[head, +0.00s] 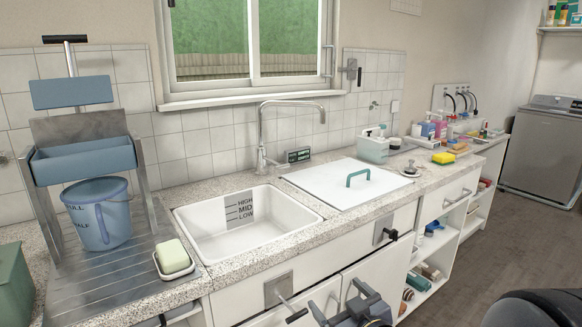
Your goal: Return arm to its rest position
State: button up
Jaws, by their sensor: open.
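My gripper (338,304) shows at the bottom edge, right of centre, in the head view. Its dark grey fingers are apart, with nothing visible between them. It is in front of the white cabinet doors, below the counter edge; I cannot tell whether it touches them. The rest of my arm is mostly cut off by the frame.
A washer (545,150) stands far right; floor (510,225) is clear.

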jog(key=a+r+p, duration=0.3)
jog(key=r+p, duration=0.2)
jog(key=r, duration=0.1)
jog(key=shift+a+g, duration=0.25)
jog(key=shift+g, duration=0.15)
